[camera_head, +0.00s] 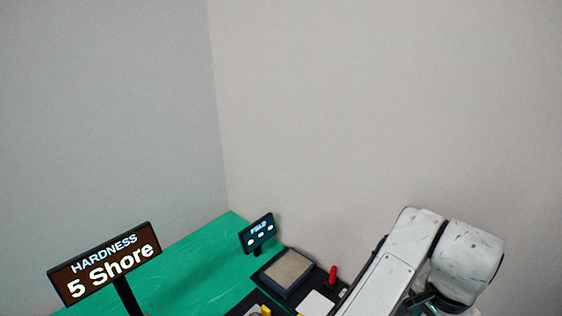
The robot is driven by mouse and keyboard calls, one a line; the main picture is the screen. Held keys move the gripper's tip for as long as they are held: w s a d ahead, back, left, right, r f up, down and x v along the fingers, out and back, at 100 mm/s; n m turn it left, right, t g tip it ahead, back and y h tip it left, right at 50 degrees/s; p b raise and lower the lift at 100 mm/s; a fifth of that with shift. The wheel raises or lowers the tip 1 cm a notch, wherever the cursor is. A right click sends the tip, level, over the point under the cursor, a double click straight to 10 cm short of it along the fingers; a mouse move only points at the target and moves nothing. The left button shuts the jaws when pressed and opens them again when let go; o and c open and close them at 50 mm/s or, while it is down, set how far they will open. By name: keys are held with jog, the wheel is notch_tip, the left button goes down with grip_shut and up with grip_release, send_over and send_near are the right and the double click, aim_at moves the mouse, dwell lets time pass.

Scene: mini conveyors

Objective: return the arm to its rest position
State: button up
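My white arm rises from the lower edge at the right of the head view, bent at a rounded joint near the wall. My gripper is not in view; it cannot be seen whether it holds anything. My arm covers part of the right end of the green table (185,268).
A sign (106,263) reading "HARDNESS 5 Shore" stands at the front left on a post. A small dark display (257,234) stands at the table's back. Beside it are a dark-framed tan pad (287,268) and a red upright piece (333,274). Bare walls rise behind.

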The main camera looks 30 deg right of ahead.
jog(key=w+d+r+n+t+h, duration=0.1)
jog(key=w+d+r+n+h, duration=0.1)
jog(key=d+n+h, duration=0.35)
jog(key=s+a+f+n+y, duration=0.3)
jog(key=a+f+n, duration=0.3)
jog(key=a+f, duration=0.2)
jog(key=s+a+f+n+y, duration=0.3)
jog(key=s+a+f+n, duration=0.3)
jog(key=f, duration=0.5)
jog(key=a+n, duration=0.1)
jog(key=a, duration=0.1)
jog(key=shift+s+a, duration=0.2)
jog(key=shift+a, duration=0.2)
jog(key=shift+y, duration=0.25)
